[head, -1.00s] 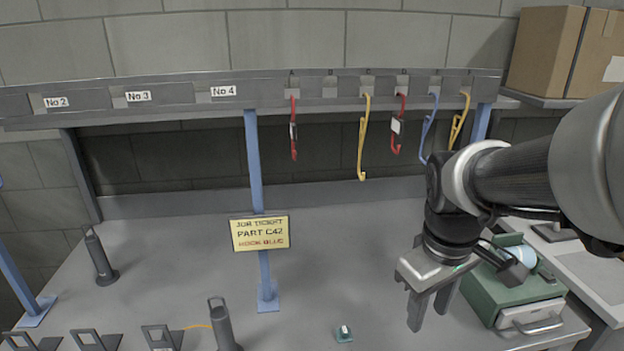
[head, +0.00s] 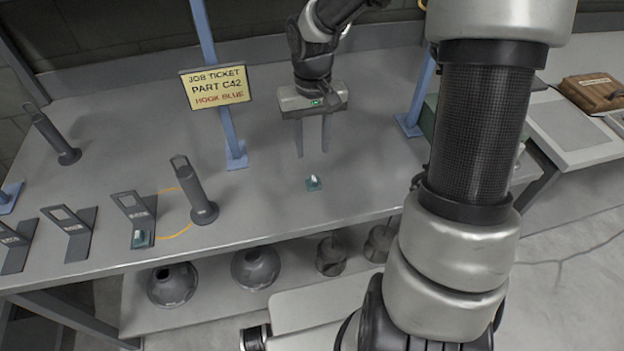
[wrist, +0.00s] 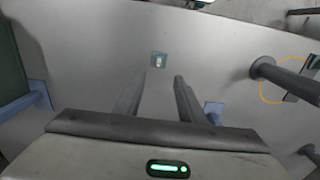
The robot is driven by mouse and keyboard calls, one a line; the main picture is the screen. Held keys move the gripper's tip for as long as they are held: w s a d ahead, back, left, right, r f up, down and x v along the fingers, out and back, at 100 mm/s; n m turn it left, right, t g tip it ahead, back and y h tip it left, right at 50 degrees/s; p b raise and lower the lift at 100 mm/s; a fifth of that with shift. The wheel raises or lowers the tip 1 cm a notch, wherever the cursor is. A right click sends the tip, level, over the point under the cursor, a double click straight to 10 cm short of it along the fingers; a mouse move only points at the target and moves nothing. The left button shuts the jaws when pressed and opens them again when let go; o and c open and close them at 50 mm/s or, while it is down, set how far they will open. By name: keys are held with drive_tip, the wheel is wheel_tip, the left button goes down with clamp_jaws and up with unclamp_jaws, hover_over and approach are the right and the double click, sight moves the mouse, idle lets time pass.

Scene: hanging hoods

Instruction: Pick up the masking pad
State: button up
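A small teal pad with a white piece on top (head: 314,183), which looks like the masking pad, lies on the grey bench near its front edge. It also shows in the wrist view (wrist: 158,60), just beyond my fingertips. My gripper (head: 312,152) points down above the bench, behind the pad in the head view. Its two fingers are apart with nothing between them, and it does not touch the pad. A similar teal piece (head: 141,239) sits at the foot of a small stand on the left.
A dark upright post (head: 198,190) with an orange loop beside it stands left of the pad. The job ticket sign (head: 215,87) hangs on a blue post. Several dark hoods (head: 173,284) are on the lower shelf. The bench around the pad is clear.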

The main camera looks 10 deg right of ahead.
sight(314, 178)
wheel_tip(314, 178, down, 11)
drive_tip(key=shift+s+d+r+b, duration=0.1)
drive_tip(key=shift+d+b, duration=0.05)
drive_tip(key=shift+b, duration=0.45)
drive_tip(key=shift+c, duration=0.4)
clamp_jaws()
